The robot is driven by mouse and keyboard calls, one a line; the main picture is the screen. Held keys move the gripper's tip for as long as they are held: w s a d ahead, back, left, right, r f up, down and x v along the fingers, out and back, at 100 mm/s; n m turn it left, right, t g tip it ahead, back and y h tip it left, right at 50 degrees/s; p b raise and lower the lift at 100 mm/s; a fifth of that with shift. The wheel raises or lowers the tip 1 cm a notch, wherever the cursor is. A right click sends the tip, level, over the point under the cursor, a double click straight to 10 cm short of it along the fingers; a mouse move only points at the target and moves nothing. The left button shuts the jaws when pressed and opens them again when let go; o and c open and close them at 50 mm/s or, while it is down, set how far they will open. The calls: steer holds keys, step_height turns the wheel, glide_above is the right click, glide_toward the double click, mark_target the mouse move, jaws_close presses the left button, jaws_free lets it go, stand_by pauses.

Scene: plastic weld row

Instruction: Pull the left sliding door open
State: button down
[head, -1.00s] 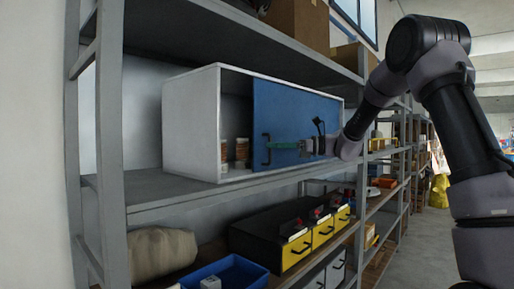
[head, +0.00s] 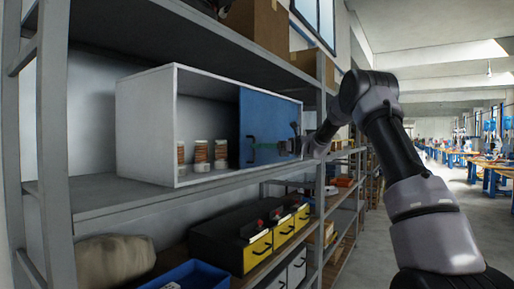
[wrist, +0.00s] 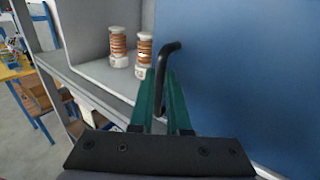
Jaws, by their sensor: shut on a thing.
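The white cabinet (head: 147,125) stands on a grey shelf. Its blue sliding door (head: 268,112) covers the right part of the front, and the left part is open. The door's black bar handle (head: 250,150) is near the door's left edge. My gripper (head: 262,147) reaches in from the right with its green fingers at the handle. In the wrist view, the fingers (wrist: 164,88) are closed around the handle (wrist: 161,72), whose bent upper end sticks out above them. Whether another door lies behind the blue one is hidden.
Three spools (head: 201,153) with white ends and copper-coloured winding stand inside the open part. The grey shelf (head: 105,196) runs along the cabinet's front. Yellow-fronted drawers (head: 258,250), a blue bin (head: 196,275) and a sack (head: 115,258) are below. An open aisle lies to the right.

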steer(key=c, duration=0.9)
jaws_free()
steer(key=d, duration=1)
steer(key=shift+s+d, duration=0.4)
steer(key=shift+s, duration=0.05)
steer(key=shift+s, duration=0.1)
